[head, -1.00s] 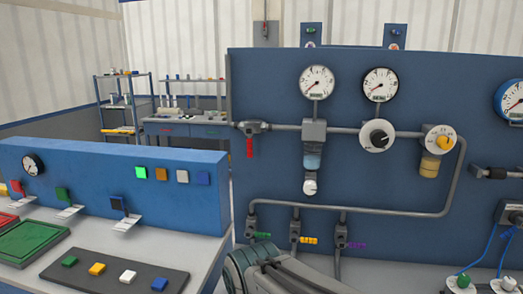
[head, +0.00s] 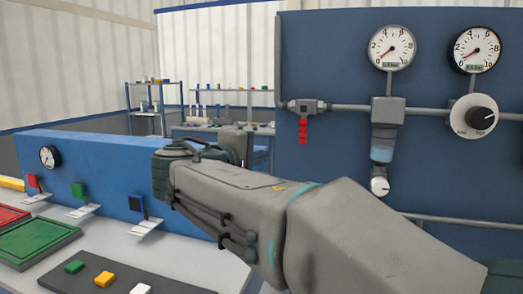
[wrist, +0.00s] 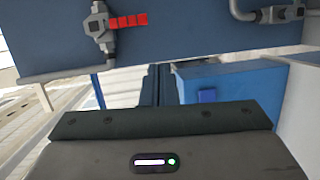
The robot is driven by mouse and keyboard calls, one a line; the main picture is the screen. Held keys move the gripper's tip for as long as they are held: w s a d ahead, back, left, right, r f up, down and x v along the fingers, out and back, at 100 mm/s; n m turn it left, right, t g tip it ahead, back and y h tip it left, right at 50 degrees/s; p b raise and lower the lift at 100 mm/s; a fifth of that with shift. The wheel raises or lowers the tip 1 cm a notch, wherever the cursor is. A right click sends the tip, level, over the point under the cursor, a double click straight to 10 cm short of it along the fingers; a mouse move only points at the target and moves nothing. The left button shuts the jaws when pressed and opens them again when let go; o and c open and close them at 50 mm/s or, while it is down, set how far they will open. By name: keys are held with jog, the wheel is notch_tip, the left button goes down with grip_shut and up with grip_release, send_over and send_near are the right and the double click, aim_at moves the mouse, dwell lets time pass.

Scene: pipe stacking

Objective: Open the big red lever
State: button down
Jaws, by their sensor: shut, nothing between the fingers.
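The big red lever (head: 303,131) hangs straight down from a grey valve (head: 304,106) at the left end of the upper pipe on the blue panel. In the wrist view the red lever (wrist: 128,21) shows at the upper left, pointing right from its valve (wrist: 99,25). My gripper (head: 236,142) is left of the lever in the head view, apart from it. In the wrist view my gripper's dark fingers (wrist: 160,75) lie side by side, shut and empty, below and right of the lever. My wrist partly hides the gripper in the head view.
The blue panel (head: 340,60) carries gauges (head: 391,47), a black knob (head: 481,118) and pipes. A low blue console (head: 100,160) with coloured switches stands at the left. Shelves and a workbench stand behind. My arm covers the lower middle of the head view.

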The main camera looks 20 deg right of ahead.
aim_at(304, 123)
jog(key=w+d+r+t, duration=0.1)
jog(key=w+d+r, duration=0.1)
jog(key=w+d, duration=0.4)
jog(key=d, duration=0.3)
jog(key=shift+d+r+h, duration=0.15)
jog(key=shift+r+h, duration=0.15)
jog(key=shift+h, duration=0.1)
